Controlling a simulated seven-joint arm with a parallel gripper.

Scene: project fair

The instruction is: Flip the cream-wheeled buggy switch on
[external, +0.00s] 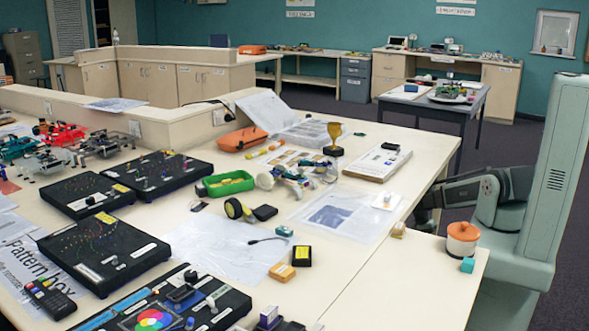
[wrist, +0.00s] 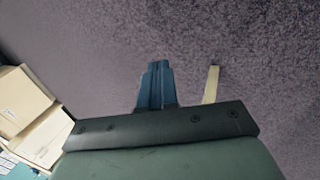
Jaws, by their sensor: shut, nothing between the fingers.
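A small buggy (external: 290,180) with cream wheels and blue parts stands on the long table in the external view, left of the table's centre line. Its switch is too small to make out. My gripper (wrist: 156,72) shows in the wrist view with its blue fingers together and nothing between them, above dark carpet. In the external view my arm is at the right, beyond the table edge, well away from the buggy; the fingers cannot be made out there.
An orange-lidded pot (external: 462,239) stands near my base. The table's front right is mostly clear.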

